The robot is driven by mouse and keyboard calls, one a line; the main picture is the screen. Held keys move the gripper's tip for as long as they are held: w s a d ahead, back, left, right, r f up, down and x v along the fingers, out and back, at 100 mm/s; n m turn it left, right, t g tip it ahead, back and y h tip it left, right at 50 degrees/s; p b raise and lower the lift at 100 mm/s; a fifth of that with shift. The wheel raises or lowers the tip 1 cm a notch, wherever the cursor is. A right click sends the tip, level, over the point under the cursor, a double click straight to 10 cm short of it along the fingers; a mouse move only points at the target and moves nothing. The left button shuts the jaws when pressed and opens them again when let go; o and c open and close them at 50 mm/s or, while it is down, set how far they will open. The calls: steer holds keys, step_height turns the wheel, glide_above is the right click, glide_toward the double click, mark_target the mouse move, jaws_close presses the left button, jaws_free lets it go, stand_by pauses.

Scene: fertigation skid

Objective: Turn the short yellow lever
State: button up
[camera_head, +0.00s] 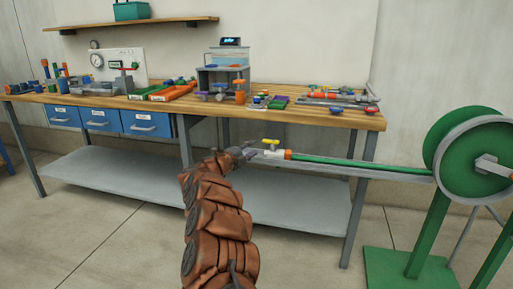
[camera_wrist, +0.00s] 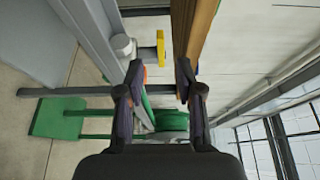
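The short yellow lever (camera_head: 271,141) stands up from a white valve (camera_head: 273,154) in front of the bench edge. In the wrist view the yellow lever (camera_wrist: 161,48) sticks out sideways from the white valve body (camera_wrist: 124,46), because that view is turned. My gripper (camera_head: 247,153) is just left of the valve in the head view. In the wrist view my gripper (camera_wrist: 160,76) has its two fingers apart with nothing between them. The lever shows in line with the gap, beyond the fingertips, and no contact shows.
An orange coupling (camera_head: 288,155) joins the valve to a green hose (camera_head: 360,167), which runs to a green reel (camera_head: 470,160) at right. The wooden bench top (camera_head: 330,117) edge lies close behind the valve and holds many fittings. Open floor lies in front.

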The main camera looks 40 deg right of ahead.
steer(key=shift+s+a, duration=0.25)
steer(key=shift+a, duration=0.95)
